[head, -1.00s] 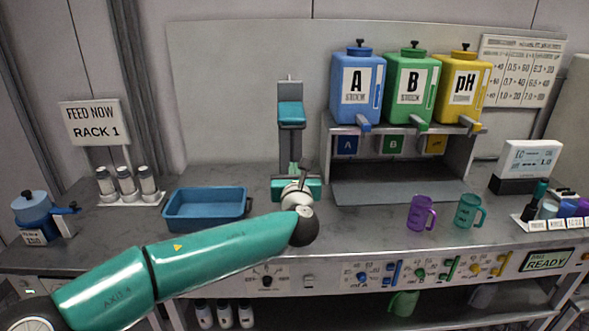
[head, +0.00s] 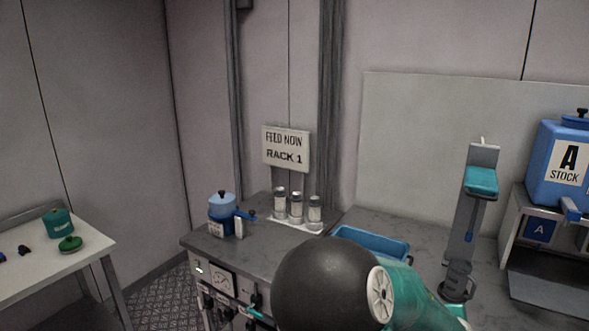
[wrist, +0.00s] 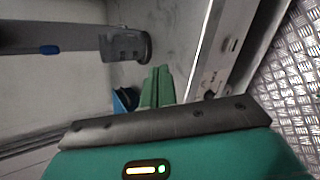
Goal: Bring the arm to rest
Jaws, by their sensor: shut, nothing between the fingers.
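My gripper (wrist: 157,85) shows in the wrist view as two green fingers side by side, shut with nothing between them. The grey bench top shows beyond the fingertips. In the head view my arm's dark round joint (head: 325,285) and a teal link stand large at the bottom, right of the middle. The gripper itself cannot be made out in the head view.
A blue tray (head: 385,240) lies partly behind my arm. A grey stand with a teal top (head: 481,181) rises to its right. Capped bottles (head: 296,207) and a blue pot (head: 221,212) stand left. A white side table (head: 45,262) is farther left, with patterned floor between.

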